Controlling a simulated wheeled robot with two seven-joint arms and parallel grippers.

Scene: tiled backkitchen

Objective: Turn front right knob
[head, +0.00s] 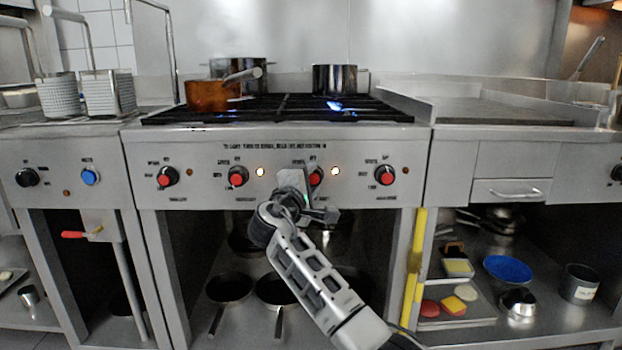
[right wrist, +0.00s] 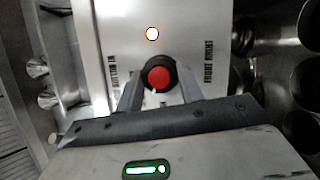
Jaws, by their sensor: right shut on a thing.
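The front right knob is red-faced with a black rim. In the right wrist view the knob (right wrist: 159,77) sits between the two fingers, beside a label that seems to read "FRONT RIGHT". In the head view this knob (head: 316,177) is third from the left on the stove panel, partly hidden by my gripper. My right gripper (head: 306,192) reaches up to the panel from below and is shut on the knob. A lit indicator lamp (head: 335,171) is beside it. A blue flame (head: 336,105) burns at the burner under the dark pot (head: 335,79). My left gripper is not in view.
Other red knobs (head: 238,176) (head: 168,176) (head: 385,175) sit along the panel. A second lamp (head: 260,171) is lit. A copper pot (head: 206,95) stands on the left of the stove. Pans (head: 229,288) lie on the shelf below. A yellow post (head: 414,265) stands right of the arm.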

